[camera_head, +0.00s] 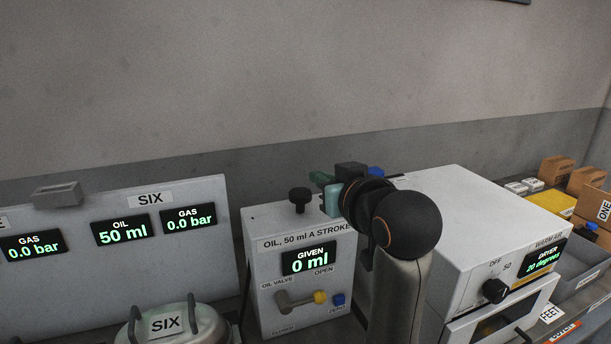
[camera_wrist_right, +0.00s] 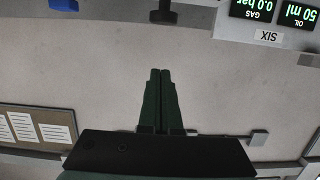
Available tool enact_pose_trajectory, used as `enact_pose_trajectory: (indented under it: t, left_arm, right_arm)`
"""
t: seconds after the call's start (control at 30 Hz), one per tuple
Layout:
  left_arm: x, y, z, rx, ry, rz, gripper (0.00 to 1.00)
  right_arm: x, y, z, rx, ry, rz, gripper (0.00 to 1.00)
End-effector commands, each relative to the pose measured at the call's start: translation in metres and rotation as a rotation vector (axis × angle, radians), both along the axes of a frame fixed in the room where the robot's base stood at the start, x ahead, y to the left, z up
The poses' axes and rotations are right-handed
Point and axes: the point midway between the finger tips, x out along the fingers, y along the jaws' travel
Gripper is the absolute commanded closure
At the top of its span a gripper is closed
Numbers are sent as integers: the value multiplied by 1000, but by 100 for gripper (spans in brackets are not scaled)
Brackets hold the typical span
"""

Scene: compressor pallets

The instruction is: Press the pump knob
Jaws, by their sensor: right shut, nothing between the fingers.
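The pump knob (camera_head: 300,198) is a black mushroom-shaped knob on a short stem, upright on top of the white oil box (camera_head: 262,236) labelled "OIL, 50 ml A STROKE". The box's display (camera_head: 309,260) reads "GIVEN 0 ml". My right gripper (camera_head: 319,177) is at the box's upper right, close beside and a little above the knob in the head view; I see no contact. Its green fingers (camera_wrist_right: 160,74) are shut together and empty in the right wrist view. A dark stemmed shape at that view's top edge may be the knob. My left gripper is not in view.
The oil valve lever (camera_head: 300,299) and a blue zero button (camera_head: 339,299) are on the box's front. A panel (camera_head: 75,280) with gas and oil displays stands left, behind a vessel marked SIX (camera_head: 180,328). A white dryer (camera_head: 480,230) stands close on the right.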

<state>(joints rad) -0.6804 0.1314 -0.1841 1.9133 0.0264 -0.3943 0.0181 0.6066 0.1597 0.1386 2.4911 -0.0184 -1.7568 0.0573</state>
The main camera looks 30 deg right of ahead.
Motion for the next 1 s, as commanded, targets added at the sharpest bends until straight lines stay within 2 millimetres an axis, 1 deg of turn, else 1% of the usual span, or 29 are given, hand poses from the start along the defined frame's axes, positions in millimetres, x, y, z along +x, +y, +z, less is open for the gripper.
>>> enact_pose_trajectory:
  t: [0.03, 0.13, 0.4, 0.43, 0.5, 0.63, 0.8, 1.0]
  left_arm:
    - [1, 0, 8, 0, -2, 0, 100]
    - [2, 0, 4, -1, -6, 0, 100]
    - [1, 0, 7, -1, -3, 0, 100]
    - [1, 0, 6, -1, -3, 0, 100]
    - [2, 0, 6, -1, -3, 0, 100]
    - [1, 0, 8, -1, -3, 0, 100]
    - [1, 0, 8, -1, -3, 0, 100]
    - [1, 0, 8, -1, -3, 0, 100]
  right_arm:
    - [5, -2, 0, 1, 7, -1, 100]
    - [26, -7, -8, 2, 6, -1, 100]
    - [76, -18, -18, 2, 3, 0, 100]
    - [74, -18, -26, 1, 5, 0, 100]
    - [73, -17, -36, 2, 4, 0, 100]
    - [74, -18, -48, 0, 2, 0, 100]
    - [74, -18, -56, 1, 0, -1, 100]
    - [74, -18, -57, 1, -1, 0, 100]
